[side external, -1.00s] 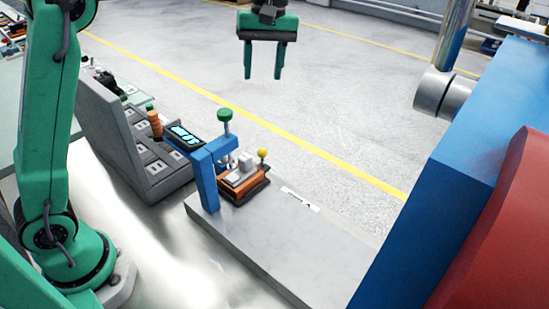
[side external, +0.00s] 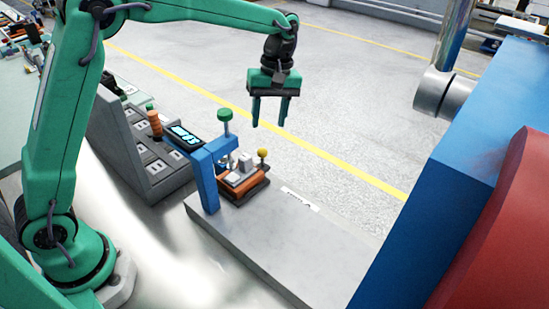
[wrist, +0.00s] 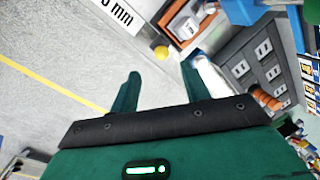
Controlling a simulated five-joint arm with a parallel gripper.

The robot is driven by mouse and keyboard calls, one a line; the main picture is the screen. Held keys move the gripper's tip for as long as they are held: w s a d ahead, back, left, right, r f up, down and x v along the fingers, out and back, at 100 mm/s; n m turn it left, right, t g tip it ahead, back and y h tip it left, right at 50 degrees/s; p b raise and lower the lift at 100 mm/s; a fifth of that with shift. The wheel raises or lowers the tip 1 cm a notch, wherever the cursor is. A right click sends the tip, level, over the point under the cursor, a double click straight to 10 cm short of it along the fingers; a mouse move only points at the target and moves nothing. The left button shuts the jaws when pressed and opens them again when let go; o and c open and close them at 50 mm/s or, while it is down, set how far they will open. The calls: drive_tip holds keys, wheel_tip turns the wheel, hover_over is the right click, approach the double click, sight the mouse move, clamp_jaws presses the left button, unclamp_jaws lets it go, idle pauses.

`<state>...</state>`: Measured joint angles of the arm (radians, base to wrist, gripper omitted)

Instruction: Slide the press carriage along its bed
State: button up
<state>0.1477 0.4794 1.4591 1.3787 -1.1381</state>
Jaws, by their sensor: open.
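The press carriage (side external: 247,189) is an orange block on a dark base with a grey piece on top, resting on the grey bed (side external: 290,245). A yellow ball knob (side external: 262,153) stands at its far side. A blue press frame (side external: 208,180) with a green knob (side external: 225,115) stands beside the carriage and partly hides it. My gripper (side external: 269,122) is open and empty, pointing down, above and apart from the carriage. In the wrist view, the carriage (wrist: 185,22) and yellow knob (wrist: 161,53) show beyond the open fingers (wrist: 160,73).
A white label (side external: 300,199) lies on the bed right of the carriage, where the bed is clear. A grey stepped rack (side external: 150,160), an orange handle (side external: 155,123) and a dark display (side external: 186,138) are on the left. A large blue block (side external: 440,185) stands at right.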

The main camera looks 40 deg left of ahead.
drive_tip(key=shift+f, duration=0.55)
drive_tip(key=shift+s+a+f, duration=0.15)
drive_tip(key=shift+s+f, duration=0.05)
drive_tip(key=shift+f, duration=1.05)
drive_tip(key=shift+s+a+f, duration=0.1)
drive_tip(key=shift+s+f, duration=0.1)
drive_tip(key=shift+f, duration=1.1)
drive_tip(key=shift+s+a+f, duration=0.15)
drive_tip(key=shift+s+f, duration=0.05)
drive_tip(key=shift+f, duration=1.05)
drive_tip(key=shift+c, duration=0.3)
clamp_jaws()
